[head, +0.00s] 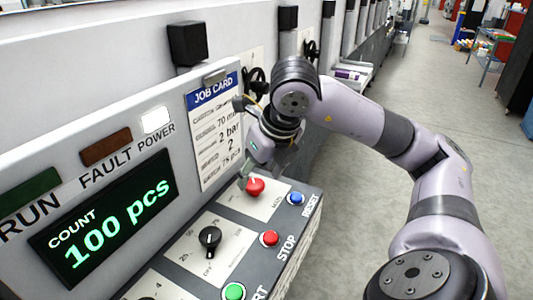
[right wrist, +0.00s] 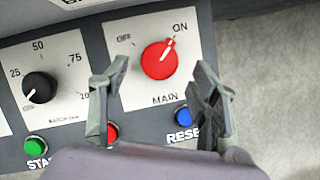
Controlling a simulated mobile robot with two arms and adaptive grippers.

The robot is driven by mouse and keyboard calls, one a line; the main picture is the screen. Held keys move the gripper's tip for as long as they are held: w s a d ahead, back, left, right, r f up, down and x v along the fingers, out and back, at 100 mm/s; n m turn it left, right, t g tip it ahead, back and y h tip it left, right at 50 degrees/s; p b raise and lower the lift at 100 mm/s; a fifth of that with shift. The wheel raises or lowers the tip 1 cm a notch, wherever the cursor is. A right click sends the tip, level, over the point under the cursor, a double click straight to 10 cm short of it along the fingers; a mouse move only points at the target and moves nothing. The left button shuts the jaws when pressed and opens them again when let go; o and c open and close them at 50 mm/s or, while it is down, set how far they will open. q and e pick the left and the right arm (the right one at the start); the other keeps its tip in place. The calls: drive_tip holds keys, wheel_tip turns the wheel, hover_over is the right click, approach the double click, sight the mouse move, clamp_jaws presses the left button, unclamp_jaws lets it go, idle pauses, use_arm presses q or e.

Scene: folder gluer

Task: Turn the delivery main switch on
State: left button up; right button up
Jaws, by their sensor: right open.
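The main switch is a round red knob (head: 255,187) on the sloping control panel; it also shows in the right wrist view (right wrist: 158,60), marked OFF at left, ON at right and MAIN below. Its white pointer line is turned up and right toward ON. My right gripper (head: 262,168) is over the panel at the knob. In the right wrist view my right gripper (right wrist: 161,68) is open, with one finger on each side of the knob and visible gaps between. My left gripper is not in view.
Near the switch are a blue RESET button (head: 296,198), a red STOP button (head: 269,238), a green button (head: 234,291) and a black dial (head: 209,240). The POWER lamp (head: 157,120) is white; the display (head: 105,222) reads 100 pcs. Open floor lies right.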

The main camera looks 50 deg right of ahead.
drive_tip(key=v, duration=0.9)
drive_tip(key=shift+r, duration=0.1)
idle(0.5)
